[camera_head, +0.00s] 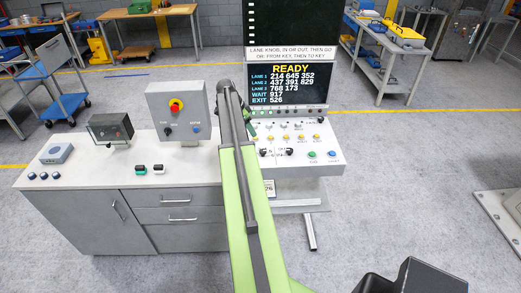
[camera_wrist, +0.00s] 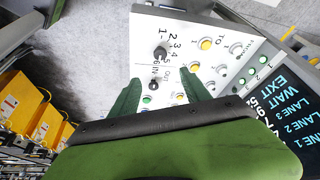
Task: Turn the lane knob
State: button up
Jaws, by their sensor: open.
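The lane knob (camera_wrist: 160,52) is a small dark knob with numbers around it on the white sloped console panel (camera_wrist: 205,22). It sits just beyond the fingertips of my gripper (camera_wrist: 162,78) in the wrist view. The gripper is open with two green fingers apart and nothing between them that I can see held. A second dark knob (camera_wrist: 154,86), marked IN and OUT, shows between the fingers. In the head view the lane knob (camera_head: 264,152) is near the panel's left side, and my arm covers part of the panel and most of the gripper.
A black screen (camera_head: 290,85) reading READY stands behind the panel. Yellow buttons (camera_head: 316,137), a green button (camera_head: 312,155) and a blue button (camera_head: 333,154) sit close by. A grey box with a red stop button (camera_head: 175,105) stands on the cabinet at left.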

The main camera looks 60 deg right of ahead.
aim_at(263, 151)
jog(key=b+x, duration=1.5)
jog(key=x, duration=0.2)
jog(key=shift+w+a+f, duration=0.1)
jog(key=shift+a+f, duration=0.05)
jog(key=shift+a, duration=0.05)
